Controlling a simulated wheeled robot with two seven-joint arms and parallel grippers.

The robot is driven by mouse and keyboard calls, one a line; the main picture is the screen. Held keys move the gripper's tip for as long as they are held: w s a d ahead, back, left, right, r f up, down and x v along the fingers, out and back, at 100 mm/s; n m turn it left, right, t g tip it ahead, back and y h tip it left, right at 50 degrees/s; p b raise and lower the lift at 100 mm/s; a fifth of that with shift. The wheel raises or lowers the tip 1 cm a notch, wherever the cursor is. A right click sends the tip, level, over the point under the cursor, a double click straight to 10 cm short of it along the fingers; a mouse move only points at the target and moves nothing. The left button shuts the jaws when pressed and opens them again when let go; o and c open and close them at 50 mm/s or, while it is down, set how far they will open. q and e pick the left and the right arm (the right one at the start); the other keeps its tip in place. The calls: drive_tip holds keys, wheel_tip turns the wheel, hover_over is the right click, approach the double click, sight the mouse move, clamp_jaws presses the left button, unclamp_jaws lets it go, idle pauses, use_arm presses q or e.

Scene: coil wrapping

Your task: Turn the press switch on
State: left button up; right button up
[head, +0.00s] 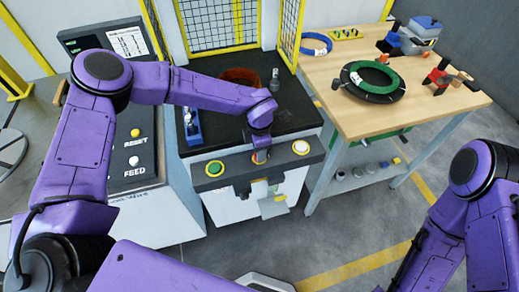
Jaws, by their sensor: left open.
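The press stands in the middle of the head view, with a sloped dark control panel (232,172) on its front edge. A green button with a yellow ring (214,168) is at the panel's left and a white button with a yellow ring (300,147) at its right. My left gripper (261,157) points down at the middle of the panel, between these two buttons. It is open. It hides whatever control sits there, and I cannot tell whether it touches it. My right arm is at the right edge; its gripper is out of view.
A console (130,190) with RESET and FEED buttons stands left of the press. A brown ring (240,76) lies on the press's black top. A wooden table (440,112) at the right holds a green coil (378,68) and tools. Yellow mesh guards stand behind.

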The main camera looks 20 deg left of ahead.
use_arm(q)
wheel_tip(320, 180, up, 10)
drive_tip(key=b, duration=0.1)
drive_tip(key=shift+b, duration=0.4)
